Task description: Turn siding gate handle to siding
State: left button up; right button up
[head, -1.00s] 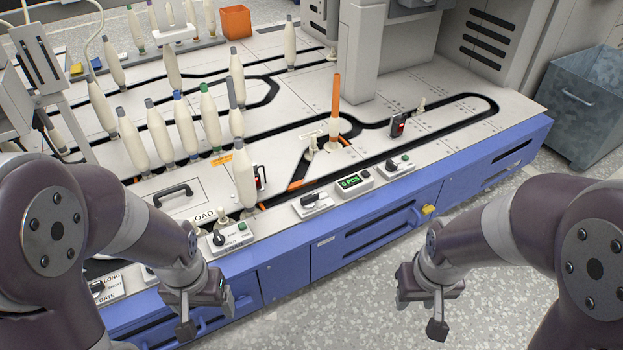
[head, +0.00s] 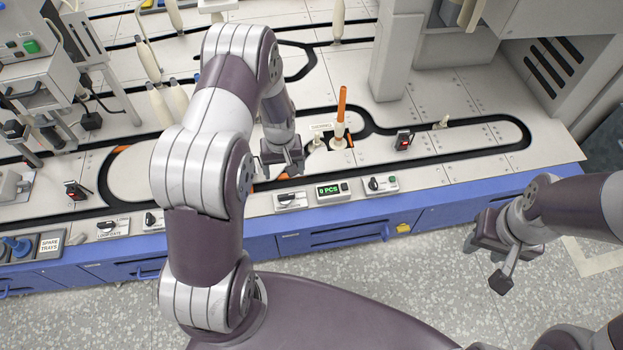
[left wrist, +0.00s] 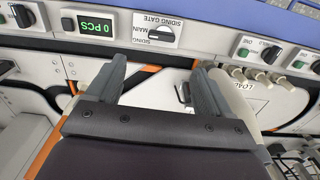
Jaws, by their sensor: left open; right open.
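The siding gate handle (head: 289,197) is a small dark knob on a pale control box at the table's front edge. The left wrist view shows this handle (left wrist: 160,36) upside down, beside the words SIDING GATE and MAIN. I cannot tell clearly which way it points. My left gripper (head: 283,168) is open and empty, above the table just behind the box. In the left wrist view its fingers (left wrist: 160,80) are apart, and the handle lies beyond their tips, untouched. My right gripper (head: 495,265) is open and empty over the floor at the right.
A counter reading 0 PCS (head: 329,190) stands right of the gate box, with another knob box (head: 382,184) beyond it. An orange-topped bobbin (head: 341,115) stands behind. The loop gate box (head: 113,227) is at the left. My left arm hides part of the table.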

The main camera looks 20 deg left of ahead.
aim_at(286, 195)
pick_arm(q)
notch_tip(286, 195, down, 13)
jog(key=b, duration=0.5)
jog(key=shift+s+a+r, duration=0.1)
jog(key=shift+a+r, duration=0.05)
jog(key=c, duration=1)
